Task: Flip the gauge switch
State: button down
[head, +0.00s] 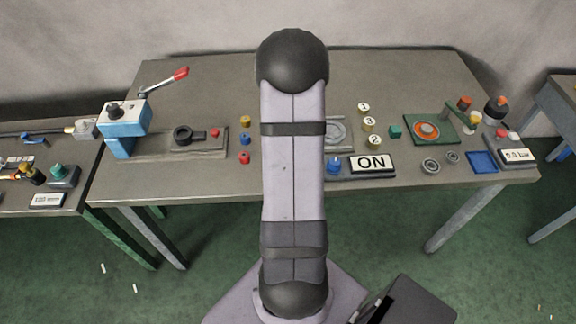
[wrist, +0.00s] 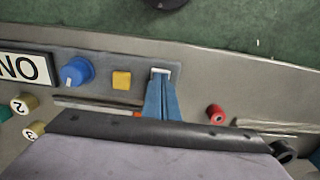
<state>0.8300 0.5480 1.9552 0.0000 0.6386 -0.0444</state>
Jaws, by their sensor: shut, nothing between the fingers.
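In the wrist view, a grey panel (wrist: 100,62) carries a blue knob (wrist: 76,72), a yellow square button (wrist: 121,80) and a small white switch (wrist: 160,71). My gripper (wrist: 160,84) has blue fingers, held together and empty, with the tips right at the switch. I cannot tell whether they touch it. The fingers cover part of the switch, so its position is unclear.
Numbered buttons (head: 368,125) and a green plate (head: 430,129) with an orange disc stand to the right. A blue lever box (head: 124,121) with a red-tipped handle stands left. A red button (wrist: 215,112) lies near the fingers. The table's back middle is clear.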

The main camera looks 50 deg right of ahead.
jog(key=shift+f, duration=0.15)
notch_tip(320, 180, up, 7)
jog(key=p, duration=0.6)
dwell(0.5)
dwell(0.3)
jog(key=s+a+f+g+y, duration=0.2)
jog(key=s+a, duration=0.5)
jog(key=w+a+r+n+t+h, duration=0.1)
jog(key=a+r+n, duration=0.3)
jog(key=a, duration=0.7)
jog(key=w+a+r+n+t+h, duration=0.1)
jog(key=a+r+n, duration=0.3)
jog(key=a, duration=0.7)
jog(key=shift+w+r+n+b, duration=0.25)
jog(key=shift+r+n+b, duration=0.1)
jog(key=shift+n, duration=0.15)
